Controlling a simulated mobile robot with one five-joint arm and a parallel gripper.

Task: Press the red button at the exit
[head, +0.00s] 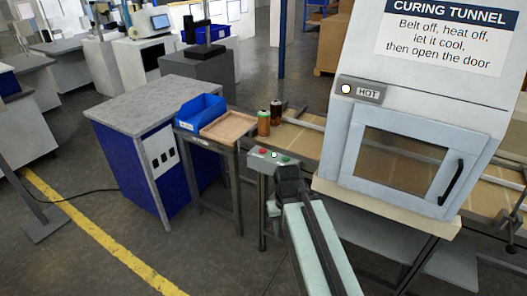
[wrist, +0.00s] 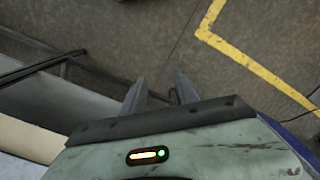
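The red button (head: 263,151) sits at the left end of a grey control box (head: 262,164) beside the conveyor's exit end in the head view. A green button (head: 286,159) is at the box's right end, with a small pale spot between them. My gripper's dark end (head: 288,180) appears just in front of the box's right side; its fingertips are hard to make out there. In the wrist view, my gripper's two fingers (wrist: 160,87) are apart with nothing between them. The red button is not visible in the wrist view.
The curing tunnel (head: 410,110) stands right, its door shut and its HOT lamp (head: 346,89) bright. Two cartridges (head: 263,123) stand near the belt's end. A blue bin (head: 200,112) and wooden tray (head: 228,127) sit on a stand left of the box.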

